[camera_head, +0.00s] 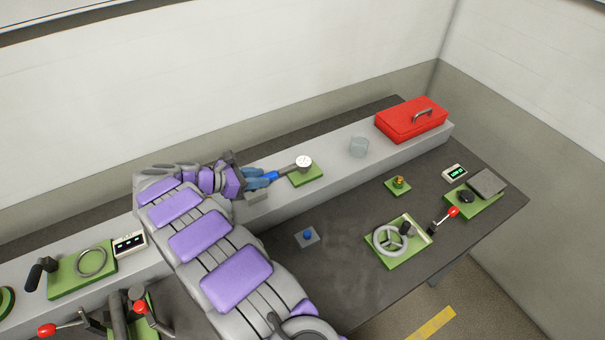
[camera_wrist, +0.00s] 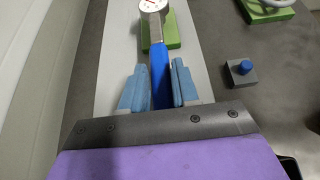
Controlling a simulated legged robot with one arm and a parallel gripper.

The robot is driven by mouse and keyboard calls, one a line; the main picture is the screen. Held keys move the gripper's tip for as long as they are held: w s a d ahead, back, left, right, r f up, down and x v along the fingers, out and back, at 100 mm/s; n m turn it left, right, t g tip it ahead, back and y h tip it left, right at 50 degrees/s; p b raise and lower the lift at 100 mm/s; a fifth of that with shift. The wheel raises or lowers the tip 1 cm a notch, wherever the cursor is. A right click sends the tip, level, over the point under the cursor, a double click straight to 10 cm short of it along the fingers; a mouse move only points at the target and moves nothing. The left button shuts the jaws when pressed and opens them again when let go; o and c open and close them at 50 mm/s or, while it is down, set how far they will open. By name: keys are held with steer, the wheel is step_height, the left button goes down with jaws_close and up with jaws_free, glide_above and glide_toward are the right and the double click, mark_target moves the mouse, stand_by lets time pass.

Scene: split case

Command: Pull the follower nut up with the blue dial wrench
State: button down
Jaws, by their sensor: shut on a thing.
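The blue dial wrench (camera_head: 284,172) has a blue handle, a grey shaft and a round white dial at its far end. My gripper (camera_head: 270,177) is shut on the blue handle; the wrist view shows the handle (camera_wrist: 159,75) between my two light-blue fingers. The dial end is over a small green plate (camera_head: 307,178) on the raised grey ledge; I cannot tell if it touches it. A small brass fitting on a green base (camera_head: 398,183), perhaps the follower nut, stands on the dark table to the right, apart from the wrench.
A blue button on a grey block (camera_head: 307,236), a handwheel (camera_head: 392,239) and a red-knobbed lever (camera_head: 453,212) are on the table. The wall is behind the ledge.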

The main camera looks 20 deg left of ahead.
steer(key=shift+r+b, duration=0.5)
steer(key=shift+r, duration=1.55)
